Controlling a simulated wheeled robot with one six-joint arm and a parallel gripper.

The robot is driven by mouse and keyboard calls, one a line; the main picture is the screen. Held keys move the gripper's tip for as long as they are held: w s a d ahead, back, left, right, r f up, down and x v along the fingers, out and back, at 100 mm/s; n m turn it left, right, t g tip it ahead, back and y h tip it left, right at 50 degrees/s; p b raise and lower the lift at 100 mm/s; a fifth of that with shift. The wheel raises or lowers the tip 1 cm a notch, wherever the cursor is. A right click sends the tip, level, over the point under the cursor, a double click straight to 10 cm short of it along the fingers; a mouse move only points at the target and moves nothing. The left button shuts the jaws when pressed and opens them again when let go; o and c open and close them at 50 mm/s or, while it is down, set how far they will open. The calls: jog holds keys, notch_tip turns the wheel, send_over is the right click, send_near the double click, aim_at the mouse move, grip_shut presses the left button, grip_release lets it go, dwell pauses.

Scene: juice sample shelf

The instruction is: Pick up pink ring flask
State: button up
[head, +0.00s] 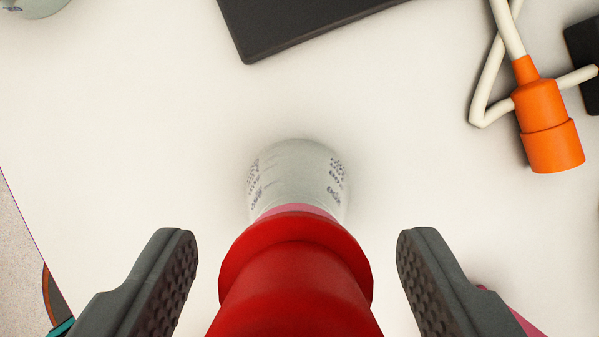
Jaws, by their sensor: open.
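A flask (297,172) with a clear greyish body and dark printed marks stands on the white surface, seen from above. A pink ring (298,210) shows around it just below a large red cap (295,280). The cap fills the bottom middle of the view and hides part of the body. My gripper (297,240) is open, with one dark ridged finger on each side of the red cap. Gaps show between the cap and both fingers, so neither appears to touch it. The lower ends of the fingers are cut off.
A dark flat slab (300,25) lies at the top. An orange connector (545,125) with white cable lies at the right, beside a dark block (586,60). Part of another glass vessel (35,6) shows top left. Something pink (527,323) shows behind the right finger. The surface's edge is at lower left.

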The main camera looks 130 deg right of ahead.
jog(key=shift+x, duration=0.95)
grip_shut()
jog(key=shift+r, duration=0.1)
jog(key=shift+r, duration=0.1)
